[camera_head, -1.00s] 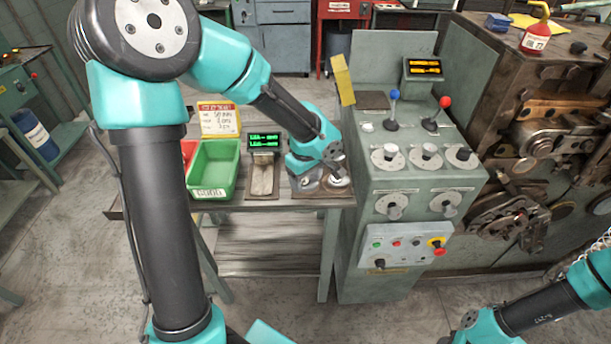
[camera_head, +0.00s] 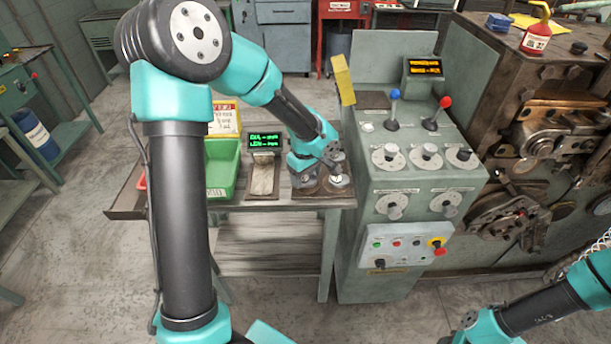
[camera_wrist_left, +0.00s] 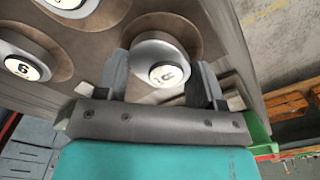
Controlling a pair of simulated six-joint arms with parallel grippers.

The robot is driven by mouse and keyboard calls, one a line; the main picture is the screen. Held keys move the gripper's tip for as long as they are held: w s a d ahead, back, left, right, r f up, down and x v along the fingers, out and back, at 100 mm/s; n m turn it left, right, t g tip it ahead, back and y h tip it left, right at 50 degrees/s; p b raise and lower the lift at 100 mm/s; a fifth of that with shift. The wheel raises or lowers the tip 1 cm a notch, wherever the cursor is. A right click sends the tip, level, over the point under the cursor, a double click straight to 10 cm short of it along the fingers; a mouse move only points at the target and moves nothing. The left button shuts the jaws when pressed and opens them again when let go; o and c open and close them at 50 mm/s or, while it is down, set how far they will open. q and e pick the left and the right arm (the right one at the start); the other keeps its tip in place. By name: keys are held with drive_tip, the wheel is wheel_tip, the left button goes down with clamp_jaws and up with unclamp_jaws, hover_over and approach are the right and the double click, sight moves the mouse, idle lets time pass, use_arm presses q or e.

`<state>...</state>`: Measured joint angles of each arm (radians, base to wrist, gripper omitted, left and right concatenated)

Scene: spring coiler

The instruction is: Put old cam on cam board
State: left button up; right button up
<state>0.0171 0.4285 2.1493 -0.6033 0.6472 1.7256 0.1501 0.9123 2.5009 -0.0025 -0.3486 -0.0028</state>
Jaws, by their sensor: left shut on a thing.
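My left gripper (camera_head: 333,166) is low over the brown cam board (camera_head: 308,192) at the right end of the bench. In the left wrist view its fingers (camera_wrist_left: 162,68) are shut on a round grey metal cam (camera_wrist_left: 151,50) with a white marked face. The cam is over a round dark spot of the board (camera_wrist_left: 110,20), at or very close to its surface; I cannot tell whether it rests there. Two more white-faced cams, one at the top edge (camera_wrist_left: 68,4) and one at the left (camera_wrist_left: 24,66), sit on other spots.
A green bin (camera_head: 222,170) and a small green-lit display (camera_head: 264,141) stand left of the board. The grey control console (camera_head: 420,185), with knobs and levers, rises close on the right. The coiling machine (camera_head: 540,130) is farther right.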

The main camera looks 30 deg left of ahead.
sight(305, 177)
use_arm(q)
drive_tip(key=shift+f, duration=0.25)
drive_tip(key=o, duration=1)
drive_tip(key=shift+o, duration=0.2)
drive_tip(key=shift+r, duration=0.2)
wheel_tip(305, 177, up, 12)
